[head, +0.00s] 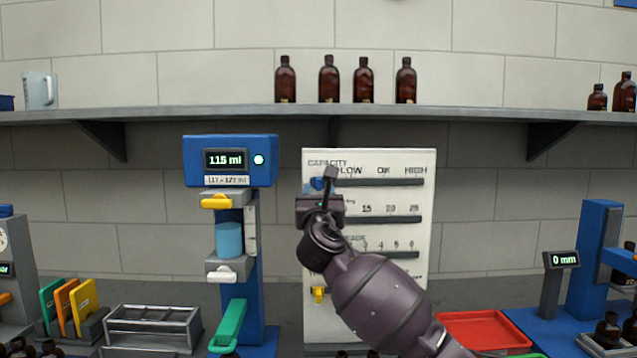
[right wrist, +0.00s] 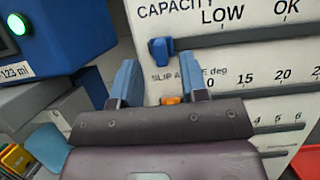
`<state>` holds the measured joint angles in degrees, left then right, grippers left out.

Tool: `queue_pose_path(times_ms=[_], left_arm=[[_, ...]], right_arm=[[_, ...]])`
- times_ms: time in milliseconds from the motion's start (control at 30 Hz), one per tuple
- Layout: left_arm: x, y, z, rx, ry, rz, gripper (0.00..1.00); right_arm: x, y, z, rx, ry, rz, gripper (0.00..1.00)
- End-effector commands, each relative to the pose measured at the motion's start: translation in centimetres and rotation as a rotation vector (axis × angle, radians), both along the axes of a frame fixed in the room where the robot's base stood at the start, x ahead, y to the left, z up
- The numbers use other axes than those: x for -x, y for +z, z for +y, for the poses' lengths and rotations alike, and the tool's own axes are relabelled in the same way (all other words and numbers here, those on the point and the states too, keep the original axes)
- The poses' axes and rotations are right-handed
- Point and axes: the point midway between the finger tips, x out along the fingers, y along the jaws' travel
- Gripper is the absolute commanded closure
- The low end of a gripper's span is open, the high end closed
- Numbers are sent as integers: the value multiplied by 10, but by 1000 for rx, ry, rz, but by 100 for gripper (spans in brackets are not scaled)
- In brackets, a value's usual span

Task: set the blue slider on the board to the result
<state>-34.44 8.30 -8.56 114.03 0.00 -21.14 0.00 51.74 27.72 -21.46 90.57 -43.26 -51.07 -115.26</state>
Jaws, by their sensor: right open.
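The white board (head: 425,240) stands behind the bench with several labelled slider tracks. The blue slider (right wrist: 160,50) sits at the left end of the top CAPACITY track, left of LOW; in the head view it is partly hidden by my gripper. My right gripper (head: 319,184) is open in front of the board. In the right wrist view its two blue fingers (right wrist: 156,80) point at the board just below the slider, with nothing between them. The blue measuring device (head: 190,165) at left shows 115 ml, with a range label below ending in 123 ml. My left gripper is out of view.
An orange slider (right wrist: 171,100) sits on the track below, close to my fingers. A yellow slider (head: 319,294) is lower on the board. A shelf (head: 230,114) with brown bottles (head: 329,80) runs above. A red tray (head: 485,330) lies to the right.

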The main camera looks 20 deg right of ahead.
Motion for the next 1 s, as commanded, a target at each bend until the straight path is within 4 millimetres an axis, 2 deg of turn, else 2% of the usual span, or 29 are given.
queue_pose_path(times_ms=[200, 367, 800, 1000], left_arm=[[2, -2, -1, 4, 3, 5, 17], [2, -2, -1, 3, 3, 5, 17], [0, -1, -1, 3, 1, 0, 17], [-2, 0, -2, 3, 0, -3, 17]], right_arm=[[-27, 12, -8, -1, -1, 1, 60], [-39, 17, -11, -1, 0, 1, 60], [-45, 19, -13, -2, 1, 0, 60], [-45, 19, -13, -1, 0, 1, 90]])
